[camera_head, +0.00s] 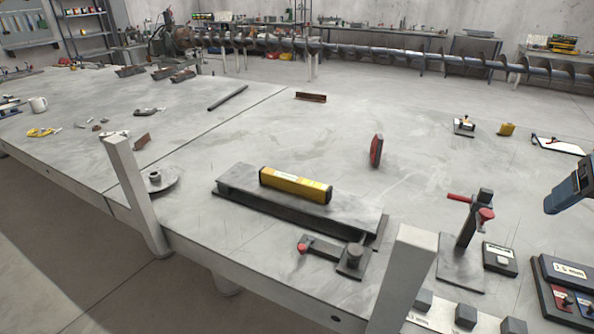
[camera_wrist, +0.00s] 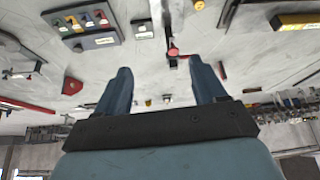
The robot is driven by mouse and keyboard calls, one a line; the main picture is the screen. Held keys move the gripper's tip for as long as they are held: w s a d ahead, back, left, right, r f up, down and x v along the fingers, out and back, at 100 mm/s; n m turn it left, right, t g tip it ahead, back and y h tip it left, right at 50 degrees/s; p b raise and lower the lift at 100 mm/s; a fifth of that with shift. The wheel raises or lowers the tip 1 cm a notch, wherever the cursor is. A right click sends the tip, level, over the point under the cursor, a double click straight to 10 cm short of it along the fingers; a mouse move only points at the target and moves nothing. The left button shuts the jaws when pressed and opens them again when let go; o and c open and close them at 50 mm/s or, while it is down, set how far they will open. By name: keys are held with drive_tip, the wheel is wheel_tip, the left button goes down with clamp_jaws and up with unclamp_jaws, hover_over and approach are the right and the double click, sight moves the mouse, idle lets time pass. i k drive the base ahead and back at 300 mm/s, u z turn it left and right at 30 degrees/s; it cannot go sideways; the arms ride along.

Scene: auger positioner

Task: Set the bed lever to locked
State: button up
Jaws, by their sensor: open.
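The likely bed lever (camera_head: 322,249) is a short dark arm in the head view. It lies low in front of a long grey slab (camera_head: 235,186). Its red knob (camera_head: 303,247) is at the left end, and a dark round pivot (camera_head: 353,254) on a small plate is at the right end. No lock marking is readable. My gripper (camera_wrist: 162,85) is open and empty in the wrist view, its two blue fingers spread wide. It is well apart from the lever, which I cannot make out with certainty in the wrist view.
A yellow bar (camera_head: 295,185) lies on the slab. A dark clamp post (camera_head: 467,225) with red handles stands right of the lever, beside a black box (camera_head: 499,259) and a tag tray (camera_head: 566,275). A pale upright post (camera_head: 408,275) rises close to the pivot. The table's middle is mostly clear.

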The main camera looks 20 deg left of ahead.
sight(302, 248)
drive_tip(key=u, duration=1.45)
drive_tip(key=k, duration=0.3)
drive_tip(key=u, duration=0.05)
drive_tip(key=i, duration=0.45)
drive_tip(key=z, duration=0.15)
